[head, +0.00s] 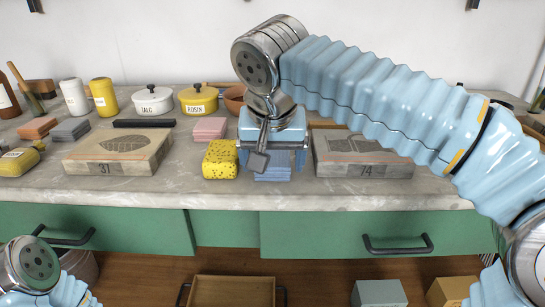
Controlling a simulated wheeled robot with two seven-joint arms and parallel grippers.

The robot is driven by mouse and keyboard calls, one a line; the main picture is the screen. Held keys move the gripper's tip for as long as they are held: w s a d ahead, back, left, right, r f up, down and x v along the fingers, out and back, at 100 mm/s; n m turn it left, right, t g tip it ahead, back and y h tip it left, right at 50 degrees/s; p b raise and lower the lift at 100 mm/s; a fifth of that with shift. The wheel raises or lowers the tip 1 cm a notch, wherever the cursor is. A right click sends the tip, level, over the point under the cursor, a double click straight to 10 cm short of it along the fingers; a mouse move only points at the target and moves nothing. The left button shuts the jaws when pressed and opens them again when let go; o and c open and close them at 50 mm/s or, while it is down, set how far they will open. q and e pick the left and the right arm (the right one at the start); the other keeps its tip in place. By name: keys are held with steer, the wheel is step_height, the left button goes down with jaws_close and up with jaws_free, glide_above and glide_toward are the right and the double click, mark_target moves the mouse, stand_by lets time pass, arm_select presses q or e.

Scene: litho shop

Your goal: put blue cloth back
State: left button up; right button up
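A stack of folded blue cloth (272,173) lies on the grey counter between a yellow sponge and the stone marked 74. My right gripper (272,160) is directly over it, pointing down. Its two fingers stand apart, one at each side of the cloth, and I see no clear sign that they pinch it. The gripper hides the upper and rear part of the stack. My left arm shows only at the bottom left corner; its fingers are out of the picture.
The yellow sponge (220,159) is close beside my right gripper. The stone marked 37 (118,165) and the stone marked 74 (364,171) flank this spot. A pink cloth stack (209,128) and the rosin pot (198,108) are behind. An orange stack (38,127) and a grey stack (70,130) lie left.

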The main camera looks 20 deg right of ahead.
steer(key=shift+o, duration=0.4)
steer(key=shift+r, duration=0.45)
steer(key=p+v, duration=0.3)
steer(key=v, duration=0.8)
steer(key=shift+s+r, duration=0.2)
steer(key=shift+s, duration=0.05)
steer(key=shift+a+f, duration=0.1)
